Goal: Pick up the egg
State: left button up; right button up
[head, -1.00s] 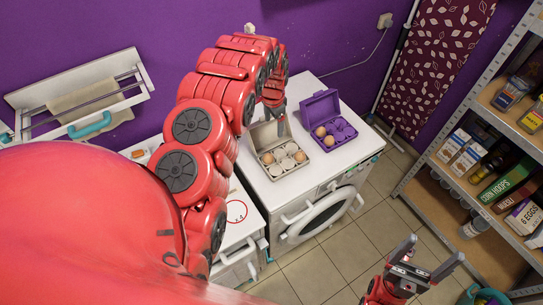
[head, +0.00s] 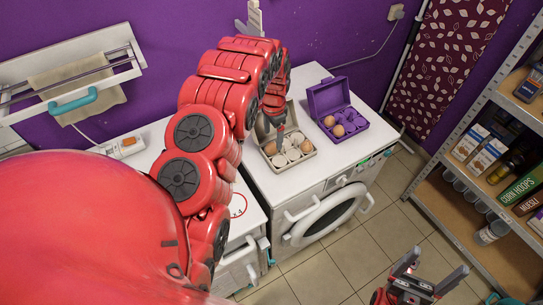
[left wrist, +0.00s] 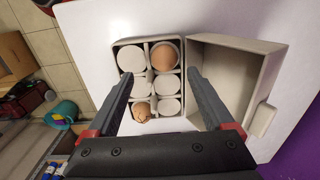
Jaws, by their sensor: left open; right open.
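A beige open egg carton (head: 314,154) stands on the white washing machine, with two brown eggs, one at its left (head: 270,149) and one at its right (head: 306,146). The left wrist view shows the carton (left wrist: 117,46) with an egg in the top right cup (left wrist: 164,56) and one in the bottom left cup (left wrist: 141,112); the other cups are empty. My left gripper (left wrist: 160,76) is open above the carton, its fingers on either side of the cups, with nothing between them. My right gripper (head: 431,270) is open and empty over the floor, at the lower right.
A purple egg carton (head: 325,98) with two brown eggs stands right of the beige one. The beige carton's raised lid (left wrist: 232,75) is beside the left gripper's finger. A shelf rack (head: 470,215) with boxes stands at the right. Tiled floor is open between.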

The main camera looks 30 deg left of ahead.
aim_at(272, 144)
pick_arm(q)
jog(key=shift+a+f+p, duration=0.1)
jog(key=shift+f+p, duration=0.15)
jog(key=shift+p, duration=0.35)
jog(key=f, duration=0.1)
jog(key=f+p, duration=0.2)
jog(key=shift+w+a+f, duration=0.15)
jog(key=shift+a+f, duration=0.15)
jog(key=shift+f+p, duration=0.35)
jog(key=shift+f, duration=0.15)
grip_shut()
